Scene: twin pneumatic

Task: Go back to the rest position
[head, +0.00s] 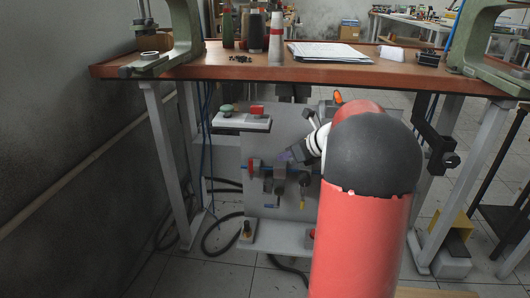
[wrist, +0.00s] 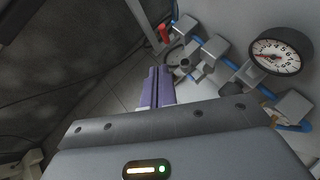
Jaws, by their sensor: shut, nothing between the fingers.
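My gripper (wrist: 157,88) shows in the wrist view with its two purple fingers together and nothing between them. A row of valves and fittings (wrist: 205,50) with blue tubing lies beyond and to the right of the fingers in the wrist view. A round pressure gauge (wrist: 277,50) stands at the right of that row. I cannot tell whether the fingers touch anything.
A white shelf (head: 241,122) juts out at the panel's left. Black hoses (head: 215,235) lie on the tiled floor. A dark wall (head: 70,130) stands at the left.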

